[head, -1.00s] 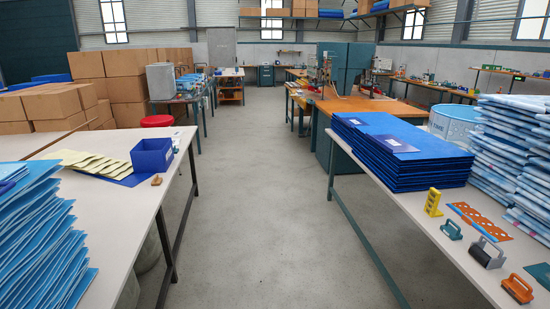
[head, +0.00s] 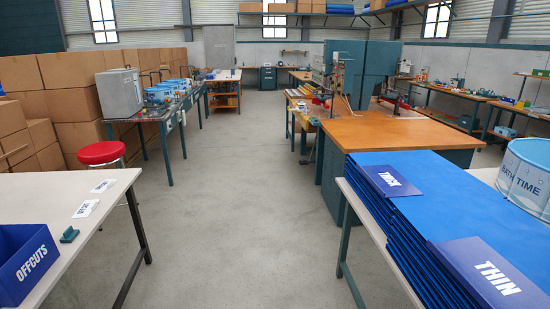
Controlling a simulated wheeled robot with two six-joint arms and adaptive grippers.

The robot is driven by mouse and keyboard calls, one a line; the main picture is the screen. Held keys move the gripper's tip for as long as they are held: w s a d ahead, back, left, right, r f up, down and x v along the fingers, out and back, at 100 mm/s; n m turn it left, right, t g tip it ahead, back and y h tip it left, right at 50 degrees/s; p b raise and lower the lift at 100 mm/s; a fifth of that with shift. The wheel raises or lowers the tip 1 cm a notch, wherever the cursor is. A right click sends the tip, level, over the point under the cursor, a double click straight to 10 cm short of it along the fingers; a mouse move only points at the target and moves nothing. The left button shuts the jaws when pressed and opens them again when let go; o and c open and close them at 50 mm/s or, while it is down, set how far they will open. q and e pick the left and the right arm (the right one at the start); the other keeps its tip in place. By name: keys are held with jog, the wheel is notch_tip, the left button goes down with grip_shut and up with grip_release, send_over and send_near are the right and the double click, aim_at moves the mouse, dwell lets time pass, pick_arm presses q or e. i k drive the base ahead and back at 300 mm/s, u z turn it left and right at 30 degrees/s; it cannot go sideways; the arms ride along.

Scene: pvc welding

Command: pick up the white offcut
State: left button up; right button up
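I cannot make out a white offcut for certain in the head view. Two small white pieces with dark print, a farther one (head: 103,186) and a nearer one (head: 85,208), lie flat on the left table (head: 60,185); they look like labels. A blue bin marked OFFCUTS (head: 28,262) stands at that table's near left, cut off by the picture edge. Its inside is mostly hidden. Neither of my grippers is in view.
A small teal block (head: 69,235) lies beside the bin. A red stool (head: 102,153) stands beyond the left table. The grey aisle (head: 235,190) between is clear.

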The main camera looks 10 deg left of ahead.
aim_at(86, 209)
jog(key=u, duration=0.25)
jog(key=i, duration=2.85)
jog(key=u, duration=1.4)
jog(key=i, duration=1.6)
jog(key=u, duration=0.75)
